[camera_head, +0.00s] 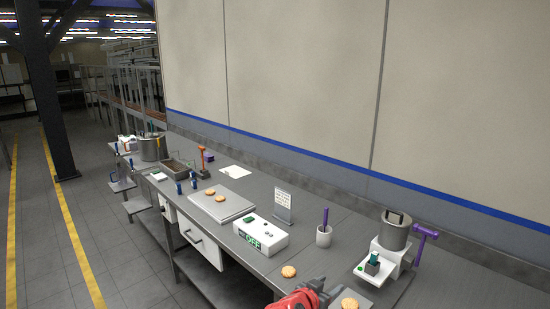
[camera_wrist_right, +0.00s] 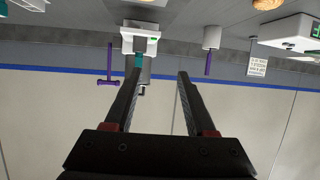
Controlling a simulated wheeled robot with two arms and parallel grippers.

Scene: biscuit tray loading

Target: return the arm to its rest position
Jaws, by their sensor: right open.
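My right gripper (camera_head: 318,288) shows at the bottom edge of the head view, at the end of my red arm, partly cut off. In the right wrist view its two dark fingers (camera_wrist_right: 157,75) are spread apart with nothing held between them. One biscuit (camera_head: 289,271) lies on the table just left of the gripper, apart from it. Another biscuit (camera_head: 350,303) lies to its right at the bottom edge. Two more biscuits (camera_head: 210,191) (camera_head: 221,198) lie on the flat grey tray (camera_head: 236,206). My left gripper is not in view.
The long grey table (camera_head: 340,255) runs along the wall. Blue-handled items stand near a bin (camera_head: 175,170).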

